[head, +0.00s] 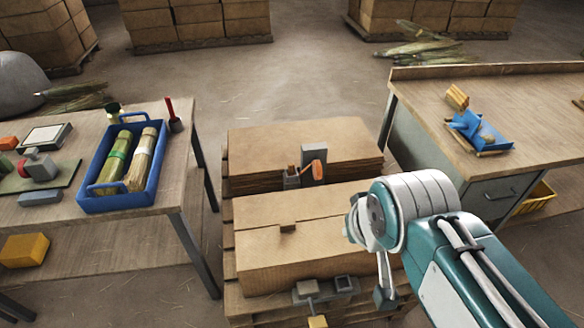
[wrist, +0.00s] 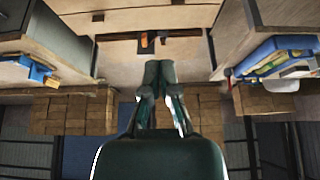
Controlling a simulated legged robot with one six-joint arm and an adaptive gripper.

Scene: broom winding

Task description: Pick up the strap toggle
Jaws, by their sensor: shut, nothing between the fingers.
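A grey fitting with an orange lever (head: 313,172) sits in the gap between the stacks of flat cardboard on the pallet. A second grey fitting with a yellow end (head: 316,302) is at the near edge of the stack. I cannot tell for certain which is the strap toggle. In the wrist view, an orange and grey fitting (wrist: 148,40) lies beyond my fingertips, apart from them. My gripper (wrist: 159,72) is shut and empty. In the head view, my arm covers the right side of the near stack, and my fingertips are hard to make out.
A table at left holds a blue tray (head: 119,203) with straw bundles and a red-handled tool (head: 173,115). A bench (head: 500,88) at right carries a blue holder (head: 478,132). The cardboard stack (head: 300,140) stands between them. Open floor lies behind, before loaded pallets.

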